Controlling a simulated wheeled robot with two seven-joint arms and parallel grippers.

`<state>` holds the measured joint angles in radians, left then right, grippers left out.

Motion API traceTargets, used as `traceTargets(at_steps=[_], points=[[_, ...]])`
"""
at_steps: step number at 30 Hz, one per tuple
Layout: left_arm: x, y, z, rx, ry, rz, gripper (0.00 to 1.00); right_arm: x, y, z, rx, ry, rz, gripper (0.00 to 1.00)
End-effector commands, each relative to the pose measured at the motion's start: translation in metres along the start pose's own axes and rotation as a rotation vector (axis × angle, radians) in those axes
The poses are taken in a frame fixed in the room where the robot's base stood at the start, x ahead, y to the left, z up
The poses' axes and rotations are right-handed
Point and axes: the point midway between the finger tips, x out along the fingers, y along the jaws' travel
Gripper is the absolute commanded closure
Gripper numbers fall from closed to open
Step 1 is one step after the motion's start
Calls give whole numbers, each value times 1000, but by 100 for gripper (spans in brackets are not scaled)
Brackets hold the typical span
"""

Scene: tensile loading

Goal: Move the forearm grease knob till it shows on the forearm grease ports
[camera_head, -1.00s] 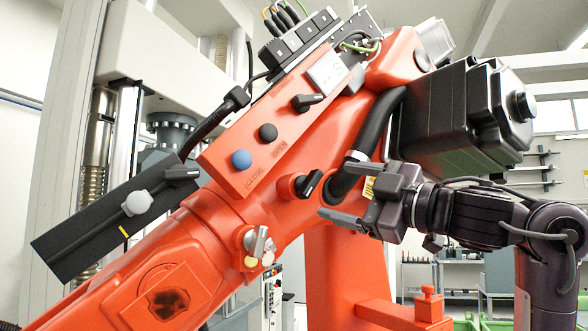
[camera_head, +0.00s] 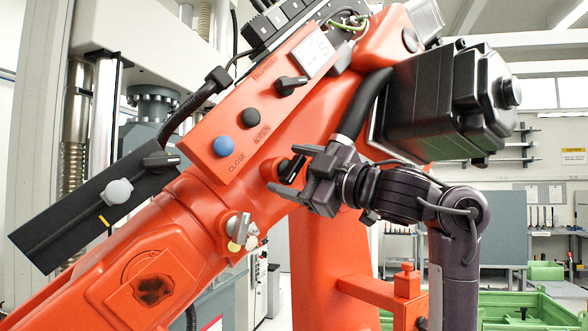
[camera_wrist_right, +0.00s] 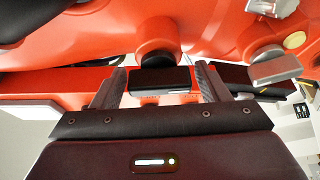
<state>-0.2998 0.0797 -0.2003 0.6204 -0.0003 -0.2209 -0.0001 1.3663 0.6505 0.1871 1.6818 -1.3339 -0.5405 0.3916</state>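A black knob with a light pointer line (camera_head: 294,167) sits on a round boss of the orange arm; no label on it is readable, but it appears to be the forearm grease knob. My right gripper (camera_head: 286,171) is at this knob, its fingers on either side. In the right wrist view, the knob (camera_wrist_right: 158,80) lies between the two open fingers (camera_wrist_right: 161,72), with a gap at each side. A metal lever knob (camera_head: 238,227) with a yellow part sits lower left; it also shows in the wrist view (camera_wrist_right: 272,68). My left gripper is out of view.
An orange panel (camera_head: 222,160) above carries a blue button (camera_head: 224,146), a black button (camera_head: 250,117) and a black selector knob (camera_head: 291,85). A black rail with a grey knob (camera_head: 118,191) lies left. A black motor housing (camera_head: 440,105) overhangs my right arm.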

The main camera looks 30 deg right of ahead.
Motion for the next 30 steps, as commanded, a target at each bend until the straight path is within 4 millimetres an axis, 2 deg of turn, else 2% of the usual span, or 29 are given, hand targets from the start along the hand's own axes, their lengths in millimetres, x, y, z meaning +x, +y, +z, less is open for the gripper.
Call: traceTargets(at_steps=[1, 8, 18, 26, 27, 30], points=[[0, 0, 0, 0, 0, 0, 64, 0, 0, 0, 0, 0, 0, 38], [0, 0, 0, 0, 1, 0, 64, 0, 0, 0, -1, 0, -1, 68], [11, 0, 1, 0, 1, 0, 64, 0, -2, 1, 140, -2, 57, 68], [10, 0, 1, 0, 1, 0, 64, 0, -1, 0, 148, -1, 60, 68], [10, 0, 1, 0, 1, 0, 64, 0, -1, 0, 148, -1, 60, 43], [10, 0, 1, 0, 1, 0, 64, 0, -1, 0, 148, -1, 60, 30]])
